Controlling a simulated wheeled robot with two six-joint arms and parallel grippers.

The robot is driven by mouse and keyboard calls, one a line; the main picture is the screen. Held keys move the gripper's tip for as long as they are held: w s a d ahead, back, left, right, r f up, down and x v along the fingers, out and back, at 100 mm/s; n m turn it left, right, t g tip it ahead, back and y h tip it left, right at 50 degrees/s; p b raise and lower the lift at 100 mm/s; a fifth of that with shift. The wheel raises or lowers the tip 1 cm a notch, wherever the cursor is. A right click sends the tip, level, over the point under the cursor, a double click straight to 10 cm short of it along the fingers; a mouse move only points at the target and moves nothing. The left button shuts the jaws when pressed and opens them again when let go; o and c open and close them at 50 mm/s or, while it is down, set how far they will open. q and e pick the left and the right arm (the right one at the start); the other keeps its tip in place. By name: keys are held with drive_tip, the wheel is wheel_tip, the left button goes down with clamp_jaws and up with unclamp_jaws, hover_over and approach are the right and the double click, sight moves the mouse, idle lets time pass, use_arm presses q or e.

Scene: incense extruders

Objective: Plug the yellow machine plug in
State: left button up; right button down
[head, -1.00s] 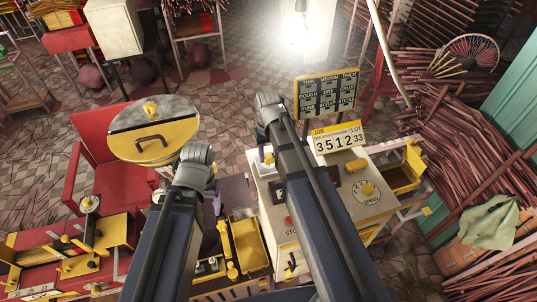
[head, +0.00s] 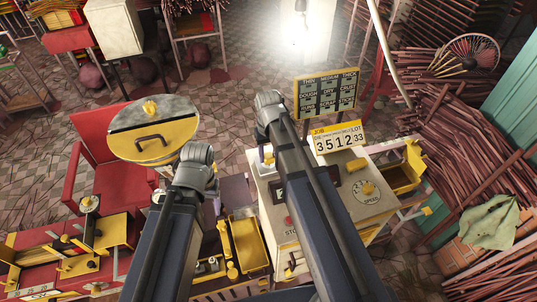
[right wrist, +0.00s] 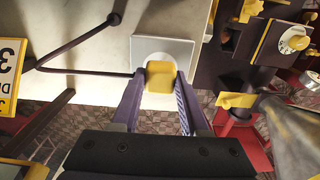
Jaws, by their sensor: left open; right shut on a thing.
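In the right wrist view my right gripper (right wrist: 160,88) has its purple fingers closed on a yellow plug (right wrist: 160,74). The plug is in front of a white square plate (right wrist: 184,47) with a round seat, on a pale panel. The plug covers the middle of the seat, so I cannot tell how far in it sits. In the head view my right arm hides most of this gripper. The pale machine (head: 265,186) stands under that arm. My left gripper (head: 215,198) is mostly hidden by my left arm; it is open, with nothing seen in it.
A job sign (head: 338,139) and a dark chart board (head: 327,94) stand on the machine. A yellow tray (head: 250,245) is below. Incense bundles (head: 440,130) fill the right side.

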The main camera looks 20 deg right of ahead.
drive_tip(key=shift+f+b, duration=0.5)
drive_tip(key=shift+f, duration=0.05)
drive_tip(key=shift+c, duration=1.7)
unclamp_jaws()
drive_tip(key=shift+r, duration=0.15)
wheel_tip(320, 180, up, 8)
drive_tip(key=p, duration=0.8)
drive_tip(key=shift+f, duration=0.2)
drive_tip(key=shift+s+f, duration=0.1)
